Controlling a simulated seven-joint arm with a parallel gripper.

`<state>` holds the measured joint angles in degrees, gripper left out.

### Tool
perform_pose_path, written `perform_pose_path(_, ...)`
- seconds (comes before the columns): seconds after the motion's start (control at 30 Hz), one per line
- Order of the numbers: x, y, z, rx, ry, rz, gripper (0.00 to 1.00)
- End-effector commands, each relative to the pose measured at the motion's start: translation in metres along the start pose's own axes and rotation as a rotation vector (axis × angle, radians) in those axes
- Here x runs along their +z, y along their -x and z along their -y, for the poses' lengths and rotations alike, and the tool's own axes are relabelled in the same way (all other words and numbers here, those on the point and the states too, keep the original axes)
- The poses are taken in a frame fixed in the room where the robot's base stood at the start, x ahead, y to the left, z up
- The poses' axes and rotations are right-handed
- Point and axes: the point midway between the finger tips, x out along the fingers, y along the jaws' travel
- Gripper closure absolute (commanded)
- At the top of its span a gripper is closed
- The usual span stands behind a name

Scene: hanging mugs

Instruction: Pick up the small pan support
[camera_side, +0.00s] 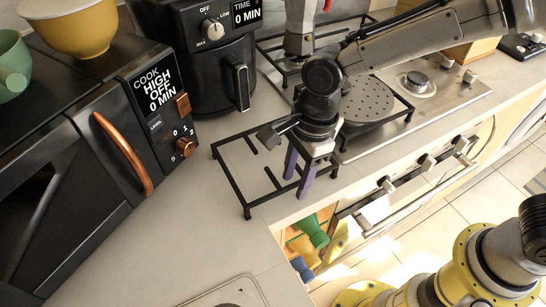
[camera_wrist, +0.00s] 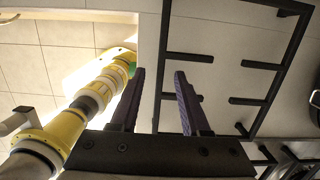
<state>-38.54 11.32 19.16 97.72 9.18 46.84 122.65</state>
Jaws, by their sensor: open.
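The small pan support (camera_side: 230,184) is a black open metal frame with short inward prongs. It lies on the light counter left of the hob in the side view, and fills the right part of the wrist view (camera_wrist: 262,65). My gripper (camera_side: 295,187) has purple fingers and points down over the support's front right side. In the wrist view my gripper (camera_wrist: 160,73) is open, with one long bar of the support seen between its fingers. No contact can be made out. My arm hides part of the frame's right end.
The hob (camera_side: 455,92) at right carries larger black supports, a round perforated plate (camera_side: 368,100) and a moka pot (camera_side: 299,35). A microwave (camera_side: 75,190) and an air fryer (camera_side: 205,75) stand at left and behind.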

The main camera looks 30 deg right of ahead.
Motion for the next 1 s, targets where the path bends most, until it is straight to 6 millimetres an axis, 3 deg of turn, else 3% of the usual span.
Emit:
perform_pose_path(0.13, 0.000, -0.017, 0.000, 0.001, 0.000, 0.000, 0.54)
perform_pose_path(0.4, 0.000, -0.020, 0.000, 0.000, 0.000, 0.001, 0.54)
perform_pose_path(0.43, 0.000, -0.020, 0.000, 0.000, 0.000, 0.001, 0.56)
perform_pose_path(0.7, 0.000, -0.019, 0.000, -0.001, 0.000, 0.001, 1.00)
perform_pose_path(1.0, 0.000, -0.019, 0.000, -0.001, 0.000, 0.001, 1.00)
